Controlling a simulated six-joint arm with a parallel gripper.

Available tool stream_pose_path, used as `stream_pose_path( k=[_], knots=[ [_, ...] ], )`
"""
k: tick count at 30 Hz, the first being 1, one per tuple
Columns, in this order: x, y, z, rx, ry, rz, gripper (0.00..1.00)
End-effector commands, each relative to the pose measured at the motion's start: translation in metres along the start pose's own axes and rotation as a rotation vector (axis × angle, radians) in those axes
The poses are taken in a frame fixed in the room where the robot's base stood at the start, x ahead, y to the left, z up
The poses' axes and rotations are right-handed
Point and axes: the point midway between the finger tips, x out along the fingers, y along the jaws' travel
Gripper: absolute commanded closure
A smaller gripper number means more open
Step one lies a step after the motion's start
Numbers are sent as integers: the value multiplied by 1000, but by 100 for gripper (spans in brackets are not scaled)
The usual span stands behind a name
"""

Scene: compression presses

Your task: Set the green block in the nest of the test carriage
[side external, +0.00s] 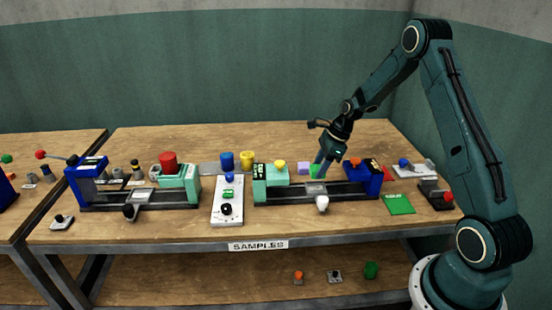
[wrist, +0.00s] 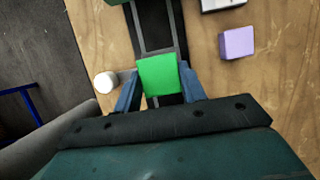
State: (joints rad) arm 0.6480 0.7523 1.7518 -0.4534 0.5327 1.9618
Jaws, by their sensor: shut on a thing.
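The bright green block (wrist: 158,76) is between the two blue fingers of my gripper (wrist: 160,92) in the wrist view. My gripper is shut on it. In the side view my gripper (side external: 320,162) points down over the right press, and the green block (side external: 318,172) shows at its fingertips. The block is above or at the dark rails (side external: 330,190) of this press, between its mint end (side external: 272,175) and its blue end (side external: 362,178). I cannot tell whether it touches anything below. The carriage nest is not clearly visible; the block and fingers hide what lies under them.
A white knob (side external: 322,203) sticks out at the front of the right press. A lilac block (side external: 304,168) stands just behind the rails. A white control panel (side external: 228,205) and another press (side external: 140,198) are to the left. A green plate (side external: 398,204) lies to the right.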

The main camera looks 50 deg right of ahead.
Motion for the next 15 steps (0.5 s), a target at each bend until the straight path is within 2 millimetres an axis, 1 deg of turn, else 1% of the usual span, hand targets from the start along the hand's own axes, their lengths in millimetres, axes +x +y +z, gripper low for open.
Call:
stream_pose_path(
  k=[6, 15],
  knots=[
    [15, 0, -6, 0, 0, 2, 80],
    [30, 0, -12, 0, 0, 1, 80]
  ],
)
